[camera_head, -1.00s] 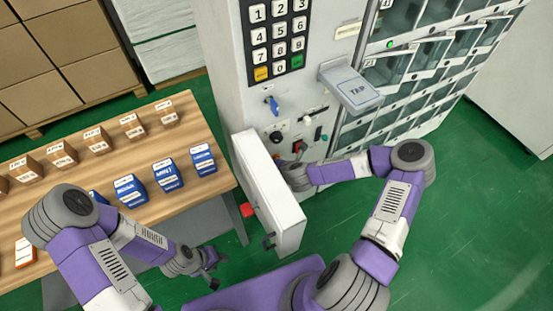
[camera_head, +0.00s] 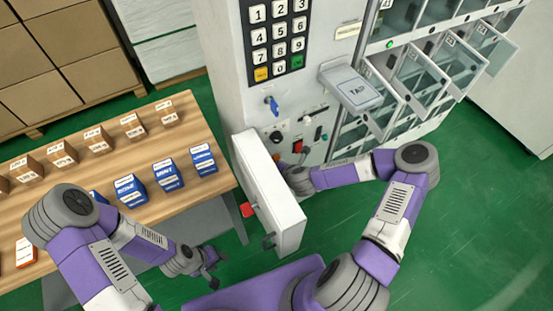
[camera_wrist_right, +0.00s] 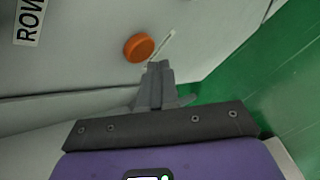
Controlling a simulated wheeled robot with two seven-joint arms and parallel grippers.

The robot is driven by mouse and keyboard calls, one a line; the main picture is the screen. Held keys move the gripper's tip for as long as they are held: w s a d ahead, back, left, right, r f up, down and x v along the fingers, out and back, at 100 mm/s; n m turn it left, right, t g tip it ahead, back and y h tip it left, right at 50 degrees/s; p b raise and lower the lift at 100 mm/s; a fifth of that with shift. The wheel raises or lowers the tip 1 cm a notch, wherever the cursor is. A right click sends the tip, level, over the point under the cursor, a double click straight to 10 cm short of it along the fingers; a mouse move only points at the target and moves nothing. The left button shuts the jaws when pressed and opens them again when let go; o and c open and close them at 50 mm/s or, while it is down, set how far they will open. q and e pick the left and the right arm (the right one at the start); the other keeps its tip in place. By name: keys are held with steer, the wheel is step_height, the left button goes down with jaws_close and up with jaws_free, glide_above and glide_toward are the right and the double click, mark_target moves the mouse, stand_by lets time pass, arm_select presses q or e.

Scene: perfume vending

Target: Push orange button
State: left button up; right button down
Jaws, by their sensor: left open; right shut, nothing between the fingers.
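The orange button (camera_wrist_right: 139,47) is a round knob on the white panel in the right wrist view. My right gripper (camera_wrist_right: 158,66) is shut and empty, with its fingertips just below and to the right of the button. I cannot tell if they touch it. In the head view my right arm reaches the front of the white vending machine (camera_head: 222,60), beside its open white door (camera_head: 270,200); the fingers are mostly hidden there. My left gripper (camera_head: 213,272) is open and empty, low over the green floor.
A keypad (camera_head: 276,38), a blue key (camera_head: 271,105) and a protruding tap plate (camera_head: 350,88) are on the machine. Glass compartment doors (camera_head: 415,78) swing out at right. A wooden table (camera_head: 125,155) with several small boxes stands at left.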

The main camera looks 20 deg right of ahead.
steer(key=shift+s+d, duration=0.2)
steer(key=shift+s, duration=1.05)
steer(key=shift+s+d, duration=0.15)
steer(key=shift+s, duration=1.1)
